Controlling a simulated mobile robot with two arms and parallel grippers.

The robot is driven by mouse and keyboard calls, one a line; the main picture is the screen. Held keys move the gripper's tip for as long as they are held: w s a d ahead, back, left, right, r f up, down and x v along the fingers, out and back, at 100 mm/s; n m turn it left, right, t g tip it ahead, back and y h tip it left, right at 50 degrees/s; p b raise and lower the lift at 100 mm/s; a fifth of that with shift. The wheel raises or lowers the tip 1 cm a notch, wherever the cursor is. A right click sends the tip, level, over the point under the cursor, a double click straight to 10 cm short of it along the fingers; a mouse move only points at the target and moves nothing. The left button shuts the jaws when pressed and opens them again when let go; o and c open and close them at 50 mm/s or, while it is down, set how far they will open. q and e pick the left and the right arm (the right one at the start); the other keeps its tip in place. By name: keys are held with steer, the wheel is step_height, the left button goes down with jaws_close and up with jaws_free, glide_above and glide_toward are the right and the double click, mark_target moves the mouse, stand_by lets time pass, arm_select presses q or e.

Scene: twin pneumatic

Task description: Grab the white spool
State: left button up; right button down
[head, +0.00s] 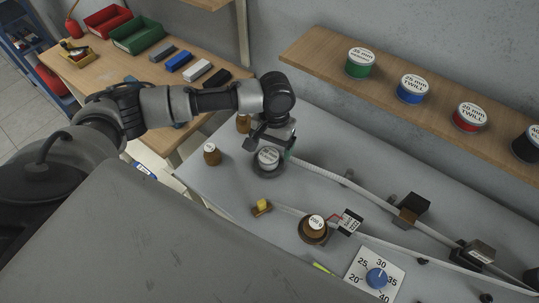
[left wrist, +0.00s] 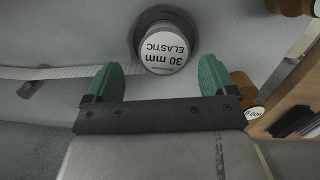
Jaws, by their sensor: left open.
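The white spool (head: 268,158), with a round white label, sits on a dark round base on the grey bench. In the left wrist view the spool (left wrist: 165,50) reads "30 mm ELASTIC". My left gripper (head: 272,143) is above the spool and partly covers it in the head view. In the left wrist view my left gripper (left wrist: 161,72) has its two green fingers apart and empty. The spool's label shows just beyond and between the fingertips, with no contact visible. My right gripper is not in view.
A pale band (head: 335,174) runs from near the spool toward guide blocks (head: 412,206). Brown bottles (head: 212,154) stand left of it. A wooden shelf (head: 310,47) holds several coloured spools.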

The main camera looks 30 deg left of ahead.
mark_target(269, 155)
arm_select(q)
steer(key=f, duration=0.4)
steer(key=shift+s+a+f+p, duration=0.2)
steer(key=shift+s+a+p, duration=0.1)
steer(key=shift+p, duration=0.1)
steer(key=shift+r, duration=0.1)
steer(key=c, duration=1)
steer(key=shift+o, duration=0.2)
